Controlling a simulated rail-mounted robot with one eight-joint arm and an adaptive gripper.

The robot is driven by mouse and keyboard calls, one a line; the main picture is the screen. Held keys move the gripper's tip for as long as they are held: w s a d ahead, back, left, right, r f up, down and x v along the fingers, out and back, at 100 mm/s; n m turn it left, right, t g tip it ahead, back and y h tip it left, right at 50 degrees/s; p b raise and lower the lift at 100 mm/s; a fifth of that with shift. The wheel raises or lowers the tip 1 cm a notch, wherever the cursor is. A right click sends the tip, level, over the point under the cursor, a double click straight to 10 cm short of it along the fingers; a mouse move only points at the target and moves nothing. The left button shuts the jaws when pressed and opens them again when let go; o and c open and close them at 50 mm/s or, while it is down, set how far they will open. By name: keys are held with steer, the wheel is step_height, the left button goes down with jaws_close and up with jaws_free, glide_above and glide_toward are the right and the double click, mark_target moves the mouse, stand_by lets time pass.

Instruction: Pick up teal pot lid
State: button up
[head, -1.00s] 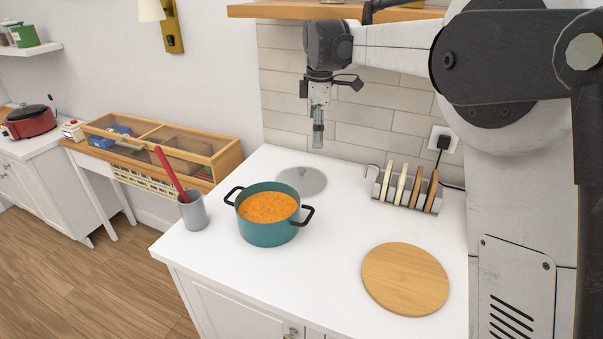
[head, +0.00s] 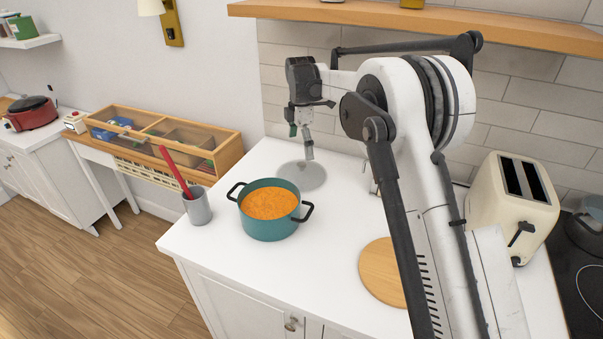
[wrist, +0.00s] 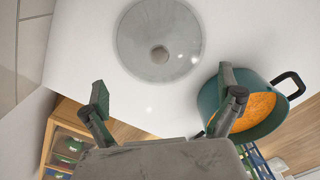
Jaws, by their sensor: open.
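The pot lid (head: 315,178) is a grey, see-through disc lying flat on the white counter behind the teal pot (head: 268,226). In the wrist view the lid (wrist: 134,45) shows at the top with its round knob (wrist: 160,54) facing up. My gripper (head: 301,146) hangs just above the lid in the head view, and its tip overlaps the lid's far edge there. The wrist view shows my gripper (wrist: 163,84) with its two fingers wide apart and nothing between them. The knob sits beyond the fingertips. The contact side is clear of the lid.
The teal pot holds orange soup and has black handles; it stands close beside the lid, near one finger in the wrist view. A grey cup (head: 197,208) with a red utensil is at left. A wooden board (head: 378,270) and cream toaster (head: 512,205) are at right. A shelf (head: 420,22) hangs above.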

mark_target(301, 165)
steer(key=shift+w+d+f+p, duration=0.1)
steer(key=shift+f+p, duration=0.5)
steer(key=shift+f, duration=3.65)
steer(key=shift+r, duration=0.1)
steer(key=c, duration=2.1)
jaws_close()
